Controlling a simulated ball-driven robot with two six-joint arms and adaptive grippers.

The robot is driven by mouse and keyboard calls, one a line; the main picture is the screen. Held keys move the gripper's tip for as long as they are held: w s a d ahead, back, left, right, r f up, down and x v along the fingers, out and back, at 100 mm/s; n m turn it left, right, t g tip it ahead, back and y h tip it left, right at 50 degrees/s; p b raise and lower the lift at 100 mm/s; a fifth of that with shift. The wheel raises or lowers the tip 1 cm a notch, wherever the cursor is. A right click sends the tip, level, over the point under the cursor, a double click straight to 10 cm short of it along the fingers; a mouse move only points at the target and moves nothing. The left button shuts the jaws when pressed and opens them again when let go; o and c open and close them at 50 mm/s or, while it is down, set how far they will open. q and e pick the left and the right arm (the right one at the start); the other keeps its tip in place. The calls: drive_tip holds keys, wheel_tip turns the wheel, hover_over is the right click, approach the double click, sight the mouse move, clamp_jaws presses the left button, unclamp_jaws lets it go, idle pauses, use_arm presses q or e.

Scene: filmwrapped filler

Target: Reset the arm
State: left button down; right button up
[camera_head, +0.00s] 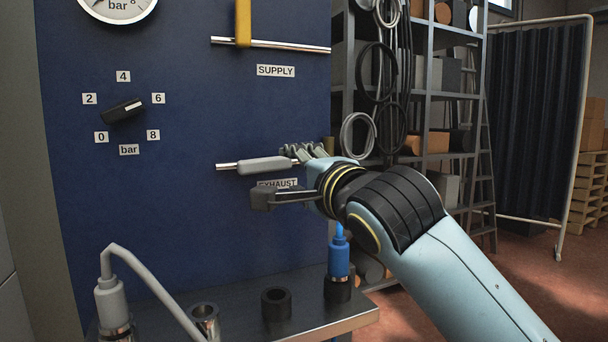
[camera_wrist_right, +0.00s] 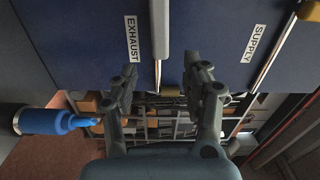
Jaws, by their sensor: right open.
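My right arm comes in from the lower right in the head view. Its gripper (camera_head: 300,152) is at the right end of the grey exhaust handle (camera_head: 263,165), which lies level on its metal pipe against the blue panel (camera_head: 200,120). In the right wrist view the gripper's two fingers (camera_wrist_right: 162,78) are spread apart. The exhaust handle (camera_wrist_right: 160,28) and its pipe line up with the gap between them, with nothing gripped. I cannot tell how close the fingers are to the pipe. My left gripper is not in view.
The yellow supply handle (camera_head: 243,22) stands upright across its pipe. A black knob (camera_head: 123,111) and a gauge (camera_head: 118,5) are at the left. Below, a ledge (camera_head: 245,315) holds a blue connector (camera_head: 339,255), sockets and a grey hose (camera_head: 150,275). Shelves stand behind.

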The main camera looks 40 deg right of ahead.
drive_tip(key=shift+v, duration=1.1)
